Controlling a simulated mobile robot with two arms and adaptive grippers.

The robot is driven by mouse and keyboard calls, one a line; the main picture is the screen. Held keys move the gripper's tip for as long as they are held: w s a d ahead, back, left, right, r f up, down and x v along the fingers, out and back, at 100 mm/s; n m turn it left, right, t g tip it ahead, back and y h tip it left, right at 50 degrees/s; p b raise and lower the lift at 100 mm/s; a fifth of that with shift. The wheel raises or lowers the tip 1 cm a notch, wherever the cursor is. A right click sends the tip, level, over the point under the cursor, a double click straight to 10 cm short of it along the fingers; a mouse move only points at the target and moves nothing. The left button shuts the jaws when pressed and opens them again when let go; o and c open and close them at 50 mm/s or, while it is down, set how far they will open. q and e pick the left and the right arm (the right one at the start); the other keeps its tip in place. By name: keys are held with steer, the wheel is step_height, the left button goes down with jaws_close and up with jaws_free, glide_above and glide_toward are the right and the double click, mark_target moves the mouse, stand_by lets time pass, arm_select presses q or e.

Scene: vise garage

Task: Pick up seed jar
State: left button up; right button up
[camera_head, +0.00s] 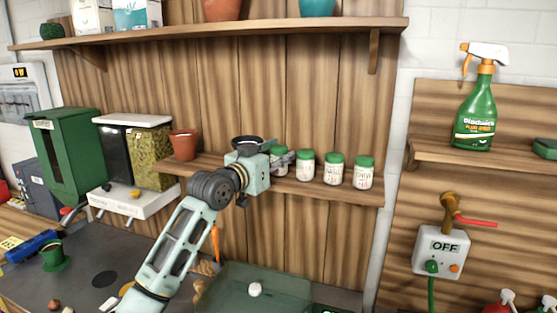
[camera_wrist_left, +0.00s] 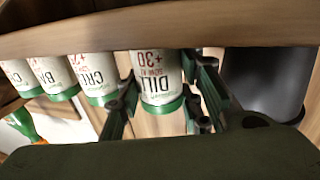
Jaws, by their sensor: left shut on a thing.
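Several white seed jars with green lids stand in a row on the lower wall shelf in the head view. The leftmost jar (camera_head: 280,155) is partly hidden by my left gripper (camera_head: 284,161). In the left wrist view, which is upside down, this jar (camera_wrist_left: 158,78) reads "DILL". The left gripper (camera_wrist_left: 163,92) has its fingers on either side of the jar and is shut on it. The jar's base is at the shelf edge, and I cannot tell if it is lifted. The neighbouring jar (camera_wrist_left: 97,75) is close beside one finger. My right gripper is not in view.
The lower shelf (camera_head: 345,193) also holds a terracotta pot (camera_head: 183,145). A dark pot (camera_wrist_left: 262,80) stands just beside the fingers. Other jars (camera_head: 305,166) stand to the right. An upper shelf (camera_head: 220,32) hangs above. A green tray (camera_head: 285,285) is on the bench below.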

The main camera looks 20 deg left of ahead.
mark_target(279, 147)
arm_select(q)
step_height(279, 147, up, 8)
steer(key=shift+r+b, duration=0.1)
steer(key=shift+b, duration=1.15)
steer(key=shift+r, duration=0.75)
steer(key=o, duration=0.7)
steer(key=shift+c, duration=0.2)
steer(key=c, duration=0.7)
steer(key=shift+o, duration=0.2)
steer(key=shift+f, duration=0.1)
